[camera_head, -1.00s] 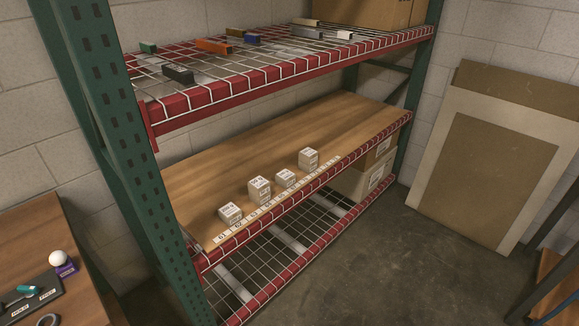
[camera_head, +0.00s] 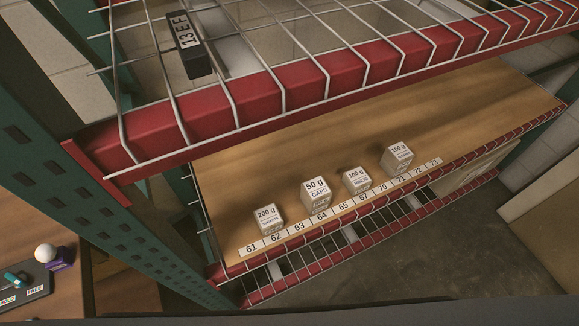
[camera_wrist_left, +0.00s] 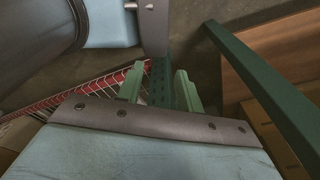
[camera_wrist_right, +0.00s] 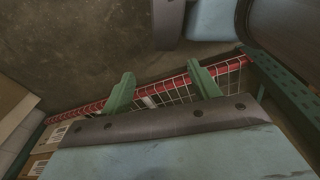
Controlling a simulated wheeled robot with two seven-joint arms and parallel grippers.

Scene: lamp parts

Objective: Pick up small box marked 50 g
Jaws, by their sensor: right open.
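The small box marked 50 g (camera_head: 316,192) is a pale cube standing on the wooden middle shelf (camera_head: 350,125), behind the numbered strip near 64. A box marked 200 g (camera_head: 268,218) stands to its left. A box marked 100 g (camera_head: 356,180) and another labelled box (camera_head: 397,157) stand to its right. Neither gripper shows in the head view. My left gripper (camera_wrist_left: 158,82) has its fingers apart with nothing between them but the rack behind. My right gripper (camera_wrist_right: 162,86) is open and empty, with red-edged wire mesh beyond its fingers.
The upper wire shelf (camera_head: 330,85) with its red beam overhangs the middle shelf; a black block (camera_head: 189,45) lies on it. A green rack post (camera_head: 90,190) stands at left. A wooden table (camera_head: 70,285) is at lower left. Bare floor lies at right.

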